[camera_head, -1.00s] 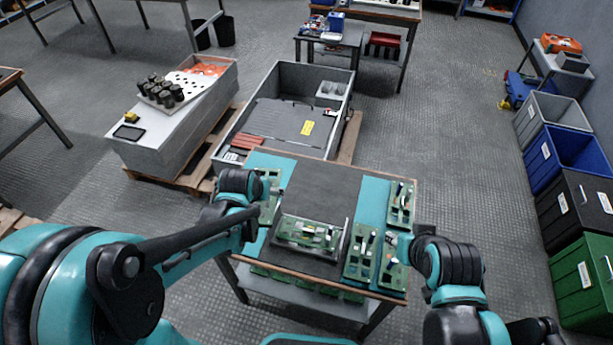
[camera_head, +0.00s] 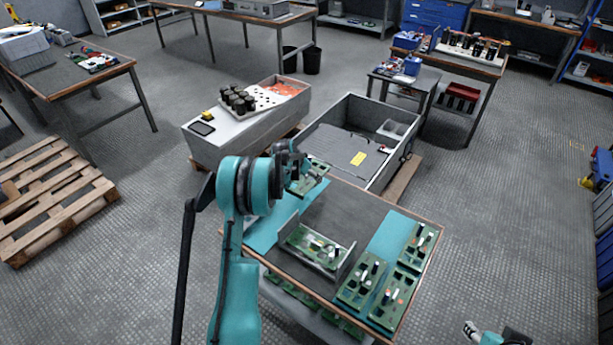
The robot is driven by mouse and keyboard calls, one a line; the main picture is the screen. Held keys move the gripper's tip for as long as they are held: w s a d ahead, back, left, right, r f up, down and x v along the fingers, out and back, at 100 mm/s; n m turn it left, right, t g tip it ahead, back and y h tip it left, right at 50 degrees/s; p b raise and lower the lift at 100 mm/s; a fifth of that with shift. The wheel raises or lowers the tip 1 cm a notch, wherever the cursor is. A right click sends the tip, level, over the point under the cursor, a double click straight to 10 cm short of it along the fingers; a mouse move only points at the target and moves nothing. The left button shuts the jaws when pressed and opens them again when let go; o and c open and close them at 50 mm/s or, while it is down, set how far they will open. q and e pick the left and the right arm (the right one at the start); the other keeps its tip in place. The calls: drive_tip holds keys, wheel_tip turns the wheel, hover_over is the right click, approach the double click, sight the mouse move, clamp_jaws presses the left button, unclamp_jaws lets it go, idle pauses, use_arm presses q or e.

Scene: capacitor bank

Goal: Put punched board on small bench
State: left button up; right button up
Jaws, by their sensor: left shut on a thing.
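A white board with dark round holes (camera_head: 268,93), which looks like the punched board, lies on a long grey case left of centre, with several black cylinders on its left part. The small bench (camera_head: 384,74) is the low dark table at the back right, beside a larger workbench. My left gripper (camera_head: 299,174) is shut on a green circuit board (camera_head: 312,180) at the back left corner of the near table; whether the board touches the tabletop is unclear. My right gripper (camera_head: 484,334) is partly seen at the bottom edge, away from the table; its jaw state is unclear.
The near table (camera_head: 345,216) carries several green boards and a metal holder (camera_head: 318,247) with one board in it. A large grey crate (camera_head: 325,128) stands behind it. The small bench holds a blue box (camera_head: 412,66) and small items. Floor is open at right.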

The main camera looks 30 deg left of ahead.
use_arm(q)
drive_tip(key=shift+w+a+f, duration=0.15)
drive_tip(key=shift+a+f, duration=0.2)
drive_tip(key=shift+a, duration=0.15)
drive_tip(key=shift+f+b, duration=1.45)
drive_tip(key=shift+f, duration=1.5)
drive_tip(key=shift+b, duration=0.35)
drive_tip(key=shift+f+b, duration=0.6)
drive_tip(key=shift+f, duration=0.05)
drive_tip(key=o, duration=1.3)
drive_tip(key=shift+o, duration=0.2)
drive_tip(key=shift+r, duration=0.1)
